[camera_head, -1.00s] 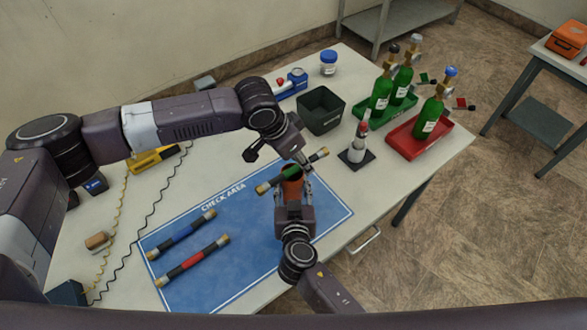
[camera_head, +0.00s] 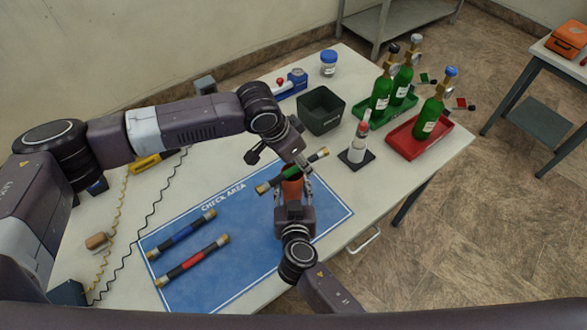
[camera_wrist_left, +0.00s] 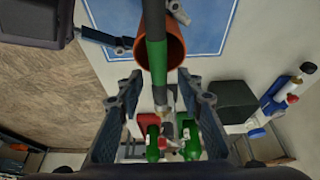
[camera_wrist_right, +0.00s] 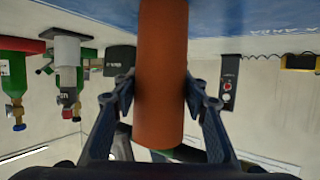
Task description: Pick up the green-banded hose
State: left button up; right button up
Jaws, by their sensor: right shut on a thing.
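The green-banded hose (camera_head: 291,173) is dark with brass ends and lies slantwise at the mouth of an orange cylinder (camera_head: 291,189) above the blue mat. In the left wrist view, the hose (camera_wrist_left: 156,60) runs lengthwise in front of the open cylinder mouth (camera_wrist_left: 174,52); I cannot tell whether they touch. My left gripper (camera_wrist_left: 158,85) is open, its fingers on either side of the hose's lower end, with gaps visible. In the head view it is partly hidden behind its wrist. My right gripper (camera_head: 293,188) is shut on the orange cylinder, which also fills the right wrist view (camera_wrist_right: 161,75).
Blue-banded (camera_head: 182,233) and red-banded (camera_head: 192,261) hoses lie on the blue check-area mat (camera_head: 245,262). A dark bin (camera_head: 321,112), a white bottle on a stand (camera_head: 357,149), and green (camera_head: 372,113) and red (camera_head: 405,143) trays with green cylinders stand to the right.

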pick_arm(q)
jog(key=c, duration=0.8)
jog(key=shift+s, duration=0.15)
grip_shut()
